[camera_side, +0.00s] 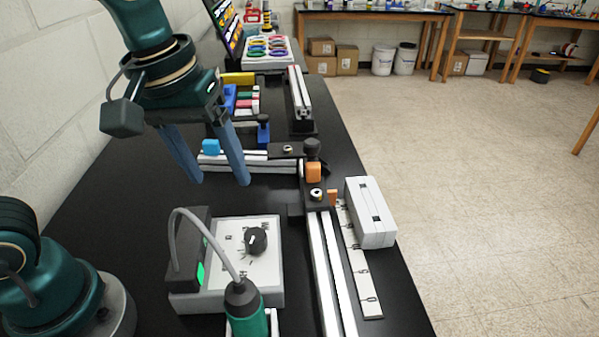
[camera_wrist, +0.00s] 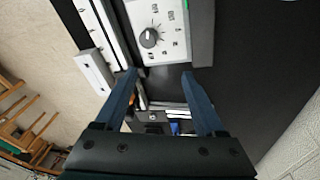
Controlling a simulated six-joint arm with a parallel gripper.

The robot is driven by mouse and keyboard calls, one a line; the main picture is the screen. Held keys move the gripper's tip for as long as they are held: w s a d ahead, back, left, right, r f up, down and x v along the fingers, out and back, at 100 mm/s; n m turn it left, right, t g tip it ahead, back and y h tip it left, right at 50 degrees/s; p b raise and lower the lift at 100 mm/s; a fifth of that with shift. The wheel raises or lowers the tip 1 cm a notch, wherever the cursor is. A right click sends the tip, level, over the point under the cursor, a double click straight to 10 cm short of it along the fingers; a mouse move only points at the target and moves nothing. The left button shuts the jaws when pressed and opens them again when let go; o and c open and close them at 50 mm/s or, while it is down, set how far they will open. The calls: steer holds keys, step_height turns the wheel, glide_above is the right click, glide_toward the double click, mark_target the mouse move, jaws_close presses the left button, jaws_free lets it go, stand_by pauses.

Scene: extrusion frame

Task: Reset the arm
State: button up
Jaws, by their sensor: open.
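My gripper (camera_side: 208,160) is open and empty, with its two long blue fingers apart. The extrusion frame (camera_side: 330,270) lies on the table as light rails joined by a dark corner bracket (camera_side: 318,197) with an orange part (camera_side: 314,172).
A white control box with a dial (camera_side: 256,240) and a green-handled tool (camera_side: 246,308) stand in front. A white box (camera_side: 370,212) and a labelled strip (camera_side: 361,265) lie along the right edge. Coloured blocks, another rail and a tray of rings (camera_side: 267,50) are behind. A wall borders the left.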

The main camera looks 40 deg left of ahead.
steer(key=s+a+m+t, duration=0.1)
steer(key=s, duration=0.1)
steer(key=s+a+f+m+t, duration=0.1)
steer(key=s+m, duration=0.1)
steer(key=s+a+f+m+t, duration=0.1)
steer(key=s+m, duration=0.1)
steer(key=s, duration=0.1)
steer(key=shift+a, duration=0.25)
steer(key=shift+w+r+m, duration=0.1)
steer(key=shift+w+m, duration=0.05)
steer(key=shift+m, duration=0.15)
stand_by(0.9)
